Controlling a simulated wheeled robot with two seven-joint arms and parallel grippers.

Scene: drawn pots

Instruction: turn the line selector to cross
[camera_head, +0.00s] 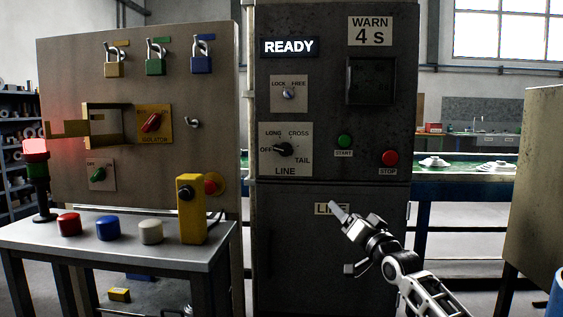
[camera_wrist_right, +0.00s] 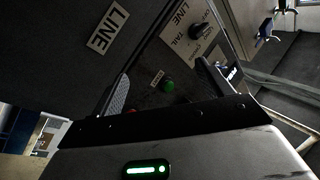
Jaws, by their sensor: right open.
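The line selector (camera_head: 283,149) is a black knob on a pale plate marked OFF, LONG, CROSS and TAIL, on the dark cabinet. Its pointer appears to face left, towards OFF. It also shows in the right wrist view (camera_wrist_right: 198,31), beyond the fingers near the top. My right gripper (camera_head: 345,240) is open and empty, in front of the cabinet's lower door, below and to the right of the selector and apart from it. Its two fingers also show in the right wrist view (camera_wrist_right: 164,88). My left gripper is out of view.
A green start button (camera_head: 344,141) and a red stop button (camera_head: 390,158) sit right of the selector. The lock/free switch (camera_head: 288,94) is above it, under a lit READY sign (camera_head: 289,47). A table (camera_head: 190,238) with coloured caps and a yellow box stands left.

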